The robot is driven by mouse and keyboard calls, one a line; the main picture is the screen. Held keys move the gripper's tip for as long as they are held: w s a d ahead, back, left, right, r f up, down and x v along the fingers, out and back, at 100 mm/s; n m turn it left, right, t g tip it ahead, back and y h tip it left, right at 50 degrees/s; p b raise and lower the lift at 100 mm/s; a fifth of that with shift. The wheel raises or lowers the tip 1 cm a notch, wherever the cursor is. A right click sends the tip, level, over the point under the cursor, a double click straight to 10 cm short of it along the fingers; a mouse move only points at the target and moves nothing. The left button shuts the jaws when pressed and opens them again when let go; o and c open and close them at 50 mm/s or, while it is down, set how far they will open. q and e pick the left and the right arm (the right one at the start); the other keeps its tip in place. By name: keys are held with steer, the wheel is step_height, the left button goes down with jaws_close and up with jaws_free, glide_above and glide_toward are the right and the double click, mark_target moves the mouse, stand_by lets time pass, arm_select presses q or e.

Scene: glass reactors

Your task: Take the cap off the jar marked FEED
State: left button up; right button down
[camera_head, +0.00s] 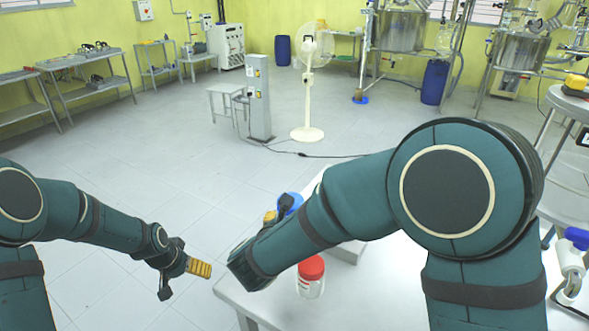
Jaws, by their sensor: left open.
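A clear jar (310,287) with a red cap (311,268) stands upright on the white table near its front left part. My right forearm crosses just above it, and no FEED marking can be read on it. My left gripper (182,282) is open and empty, left of the table edge and apart from the jar. My right gripper is mostly hidden behind my right forearm; only a dark and orange bit (271,217) shows, probably part of it. A blue object (290,203) shows beside that bit, partly hidden, so I cannot tell what it is.
The white table (375,300) is largely covered by my right arm. A stand with a blue-topped item (573,262) is at the right edge. A white fan (307,80) and a grey post (260,97) stand beyond on open tiled floor.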

arm_select(q)
steer(key=w+d+r+m+g, duration=0.2)
steer(key=d+r+m, duration=0.5)
steer(key=d+m, duration=0.2)
steer(key=w+d+r+m+g, duration=0.1)
steer(key=w+d+r+m, duration=0.2)
steer(key=d+r+m, duration=0.5)
steer(key=s+d+r+m, duration=0.1)
steer(key=d+r+m, duration=0.2)
steer(key=r+m, duration=0.2)
steer(key=s+d+r+m+y, duration=0.1)
steer(key=s+d+r+m, duration=0.1)
steer(key=d+r+m, duration=0.2)
steer(key=s+d+r+m, duration=0.1)
steer(key=d+r+m, duration=0.3)
steer(key=r+m, duration=0.3)
steer(key=shift+s+d+r+g+y, duration=0.15)
steer(key=shift+s+r+g+y, duration=0.2)
steer(key=shift+r, duration=0.25)
steer(key=shift+s+f, duration=0.1)
steer(key=shift+f, duration=3.75)
steer(key=c, duration=1.3)
steer(key=n, duration=0.3)
steer(key=shift+d, duration=0.25)
